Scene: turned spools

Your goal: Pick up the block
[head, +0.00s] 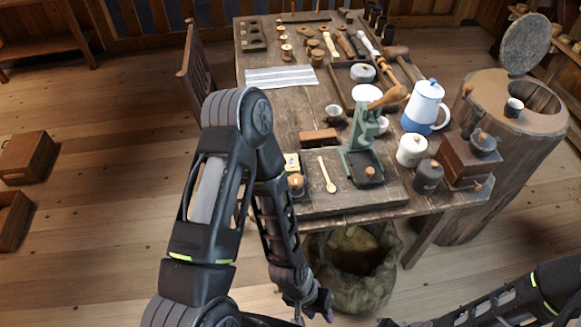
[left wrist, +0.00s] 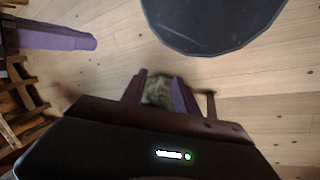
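A brown wooden block (head: 318,137) lies on the workbench, left of the green cast tool (head: 362,128) and above the light wooden spoon (head: 327,175) in the head view. My left gripper (head: 318,306) hangs low in front of the bench, beside the sack and well away from the block. In the left wrist view its two purplish fingers (left wrist: 158,92) stand apart with nothing visibly held between them. My right arm comes in at the lower right of the head view; its fingers do not show.
The workbench (head: 300,103) carries spools, a striped cloth (head: 281,77), a blue-and-white pot (head: 424,106), lidded jars and a grinder (head: 465,158). A cloth sack (head: 355,270) stands below its front edge. A stump (head: 520,100) stands right. The floor at left is mostly clear.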

